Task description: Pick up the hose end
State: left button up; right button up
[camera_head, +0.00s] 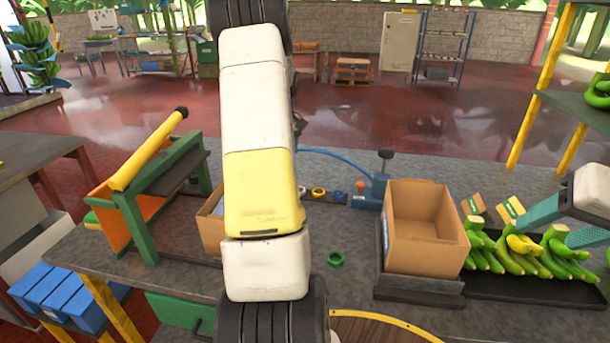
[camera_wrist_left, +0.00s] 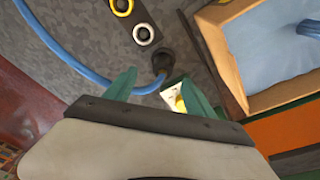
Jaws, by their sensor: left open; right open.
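In the left wrist view, the blue hose (camera_wrist_left: 75,62) curves across the grey table to a black hose end (camera_wrist_left: 164,62). My left gripper (camera_wrist_left: 160,84) is open, its teal fingers spread either side of the hose near that end; nothing is visibly gripped. The black end lies just beyond the fingertips. In the head view, the blue hose (camera_head: 335,157) runs from a blue device (camera_head: 376,190) to behind my left arm, which hides the hose end and the left gripper. My right gripper (camera_head: 546,234) is open over the bananas at the right.
An open cardboard box (camera_head: 425,228) stands right of centre, beside a black tray of green bananas (camera_head: 484,252). A green ring (camera_head: 335,259) lies on the table. In the left wrist view, a blue-lined box (camera_wrist_left: 216,68) is close on the right, and rings (camera_wrist_left: 144,35) sit on a dark strip.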

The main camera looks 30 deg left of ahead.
pick_arm(q)
jog(key=shift+n, duration=0.3)
jog(key=f, duration=0.1)
jog(key=a+f, duration=0.1)
jog(key=f, duration=0.2)
jog(key=shift+a, duration=0.4)
jog(key=f, duration=0.5)
jog(key=shift+w+a+f, duration=0.15)
jog(key=shift+w, duration=0.1)
grip_shut()
